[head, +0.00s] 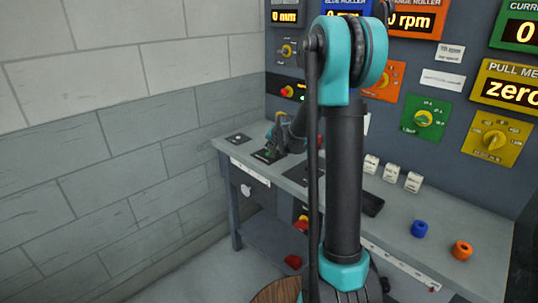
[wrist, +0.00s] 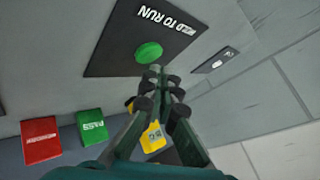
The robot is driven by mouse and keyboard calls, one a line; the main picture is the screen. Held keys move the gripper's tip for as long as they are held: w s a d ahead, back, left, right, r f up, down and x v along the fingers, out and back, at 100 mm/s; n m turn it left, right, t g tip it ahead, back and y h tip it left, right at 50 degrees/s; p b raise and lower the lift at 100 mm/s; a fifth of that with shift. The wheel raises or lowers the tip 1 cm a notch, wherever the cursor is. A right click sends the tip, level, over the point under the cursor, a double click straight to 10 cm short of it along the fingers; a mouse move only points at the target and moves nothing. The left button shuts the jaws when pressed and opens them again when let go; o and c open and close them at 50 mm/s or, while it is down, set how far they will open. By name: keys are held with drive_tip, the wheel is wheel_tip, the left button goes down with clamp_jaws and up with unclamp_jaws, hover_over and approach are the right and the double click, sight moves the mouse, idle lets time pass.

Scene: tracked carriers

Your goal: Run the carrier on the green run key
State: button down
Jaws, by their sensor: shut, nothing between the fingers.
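The green run key (wrist: 149,52) is a round green button on a dark plate (wrist: 120,38) lettered "TO RUN", with the first word partly hidden or cut off. In the wrist view my gripper (wrist: 157,78) is shut and empty, its dark fingertips just below the key in the picture. I cannot tell whether they touch it. In the head view my gripper (head: 272,147) is small, over the dark plate at the bench's far left end. The key is hard to make out there. I cannot identify the carrier in either view.
A red card (wrist: 40,138), a green PASS card (wrist: 91,129) and a yellow tag (wrist: 153,138) show in the wrist view. The instrument panel (head: 455,60) rises behind. My arm hides the bench's middle.

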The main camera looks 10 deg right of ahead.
drive_tip(key=shift+f, duration=0.1)
drive_tip(key=shift+f, duration=0.3)
drive_tip(key=shift+f, duration=0.5)
idle(0.8)
drive_tip(key=shift+r, duration=0.2)
idle(3.3)
drive_tip(key=shift+r, duration=0.75)
drive_tip(key=shift+r, duration=2.5)
